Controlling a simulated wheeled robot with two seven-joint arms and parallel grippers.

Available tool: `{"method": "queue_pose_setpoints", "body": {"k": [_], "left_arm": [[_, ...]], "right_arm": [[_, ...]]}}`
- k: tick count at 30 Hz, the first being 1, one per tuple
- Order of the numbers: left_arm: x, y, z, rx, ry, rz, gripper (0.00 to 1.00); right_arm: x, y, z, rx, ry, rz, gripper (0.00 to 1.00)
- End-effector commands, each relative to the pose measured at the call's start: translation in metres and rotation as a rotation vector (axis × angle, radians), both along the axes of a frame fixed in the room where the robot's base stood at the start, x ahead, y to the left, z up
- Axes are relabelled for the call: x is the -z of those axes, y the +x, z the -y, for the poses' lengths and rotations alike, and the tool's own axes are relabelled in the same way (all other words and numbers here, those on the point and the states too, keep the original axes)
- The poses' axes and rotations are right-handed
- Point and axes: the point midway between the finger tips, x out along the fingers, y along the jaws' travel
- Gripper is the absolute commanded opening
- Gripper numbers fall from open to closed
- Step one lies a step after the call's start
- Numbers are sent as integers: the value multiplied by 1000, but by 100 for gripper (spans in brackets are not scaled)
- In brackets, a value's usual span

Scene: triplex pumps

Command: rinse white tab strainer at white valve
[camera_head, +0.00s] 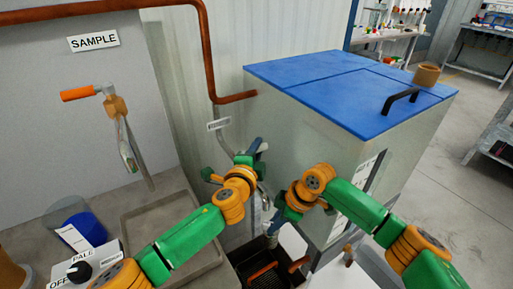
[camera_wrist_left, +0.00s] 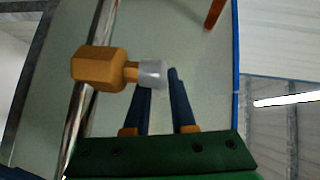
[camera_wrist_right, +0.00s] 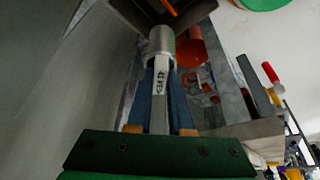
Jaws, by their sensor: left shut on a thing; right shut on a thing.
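The white tab strainer is a grey mesh cylinder (camera_wrist_right: 160,43) with a lettered white tab (camera_wrist_right: 160,88). My right gripper (camera_wrist_right: 160,75) is shut on the tab, and the cylinder extends beyond the fingertips. In the head view the right gripper (camera_head: 278,217) is low beside the cabinet, and the strainer is hard to make out. My left gripper (camera_wrist_left: 158,80) is at a brass valve (camera_wrist_left: 95,67) on a shiny pipe, shut on its whitish handle (camera_wrist_left: 152,74). In the head view the left gripper (camera_head: 248,160) is higher and largely hides the valve. No water is clearly visible.
A dark basin (camera_head: 248,262) with an orange item lies below my grippers. The blue-topped cabinet (camera_head: 320,85) stands close behind them. A grey tray (camera_head: 140,222), a blue cup (camera_head: 85,230) and a sample tap (camera_head: 115,105) are at the left.

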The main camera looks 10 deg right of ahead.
Motion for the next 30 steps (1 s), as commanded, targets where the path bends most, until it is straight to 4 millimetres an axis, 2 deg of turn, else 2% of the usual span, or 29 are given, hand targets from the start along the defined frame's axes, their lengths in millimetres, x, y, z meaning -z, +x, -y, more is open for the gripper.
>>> {"method": "queue_pose_setpoints", "body": {"k": [3,4,6,7,16,20,30], "left_arm": [[3,-1,1,2,1,-5,0],[3,-1,1,2,1,-5,29],[2,-1,1,2,2,-4,48],[2,-1,1,1,2,-4,53],[1,-1,0,-1,1,-2,53],[0,-9,-4,-1,-2,-2,53],[-8,-71,-35,0,1,-5,53]], "right_arm": [[0,0,0,0,0,0,0],[0,0,0,0,0,0,0],[0,0,0,0,0,0,0],[0,0,0,0,0,0,0],[0,0,0,0,0,0,0],[0,0,0,0,0,0,0],[0,0,0,0,0,0,0]]}}
